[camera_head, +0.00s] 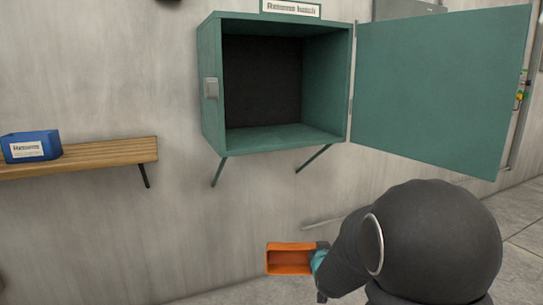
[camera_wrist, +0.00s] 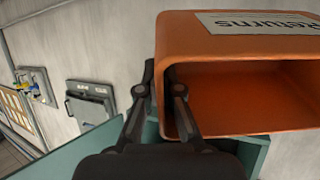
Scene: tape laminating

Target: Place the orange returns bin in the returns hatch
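The orange returns bin (camera_head: 289,246) is low in front of the wall in the head view, below the hatch and apart from it. It fills the upper right of the wrist view (camera_wrist: 190,48), with a "Returns" label and its open side showing. My gripper (camera_wrist: 161,75) has one finger on each side of the bin's left wall and is closed on it. In the head view my arm partly hides the gripper. The green returns hatch (camera_head: 208,115) is on the wall, with its door (camera_head: 435,90) swung open to the right. Its inside looks empty.
A blue bin (camera_head: 30,146) with a label sits on a wooden shelf (camera_head: 105,153) at the left. Two dark struts (camera_head: 219,172) slant down under the hatch. A grey wall box (camera_wrist: 91,104) shows in the wrist view. The wall between shelf and hatch is clear.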

